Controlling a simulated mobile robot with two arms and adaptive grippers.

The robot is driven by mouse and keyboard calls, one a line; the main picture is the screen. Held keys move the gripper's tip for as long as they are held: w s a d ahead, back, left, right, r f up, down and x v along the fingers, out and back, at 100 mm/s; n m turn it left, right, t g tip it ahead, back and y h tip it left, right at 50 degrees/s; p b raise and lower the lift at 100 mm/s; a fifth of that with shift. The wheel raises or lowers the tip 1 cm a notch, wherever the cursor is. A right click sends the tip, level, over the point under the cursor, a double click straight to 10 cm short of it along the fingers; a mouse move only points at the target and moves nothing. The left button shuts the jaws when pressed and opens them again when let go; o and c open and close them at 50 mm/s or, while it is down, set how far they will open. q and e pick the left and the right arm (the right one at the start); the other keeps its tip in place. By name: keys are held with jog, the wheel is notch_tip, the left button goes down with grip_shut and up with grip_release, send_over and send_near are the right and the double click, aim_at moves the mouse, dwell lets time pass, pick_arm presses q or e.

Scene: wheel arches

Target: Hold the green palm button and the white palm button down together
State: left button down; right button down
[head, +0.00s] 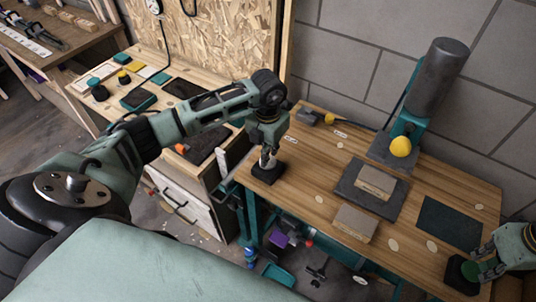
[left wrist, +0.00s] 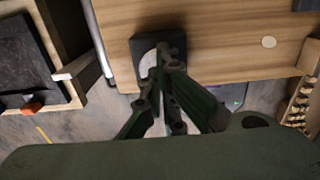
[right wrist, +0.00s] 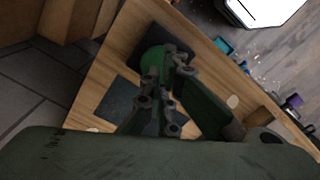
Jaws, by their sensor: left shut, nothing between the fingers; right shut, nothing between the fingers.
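The white palm button (left wrist: 147,64) sits on a black square base at the left end of the wooden bench. My left gripper (head: 268,163) is shut and stands over it, its fingertips covering part of the white cap; I cannot tell how far the cap is pressed. The green palm button (right wrist: 156,60) sits on a dark base at the right end of the bench; in the head view it shows (head: 469,270) beside my right gripper (head: 482,277). My right gripper is shut, its fingertips at the edge of the green cap; contact is unclear.
A dark press (head: 436,80) with a yellow ball (head: 400,147) stands at the back of the bench. A dark plate (head: 352,188) holds a tan block (head: 375,182); another block (head: 354,223) lies in front. A dark mat (head: 450,223) lies near the green button.

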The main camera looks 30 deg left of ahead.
pick_arm(q)
jog(key=shift+f, duration=0.9)
pick_arm(e)
jog(key=shift+f, duration=1.45)
dwell(0.9)
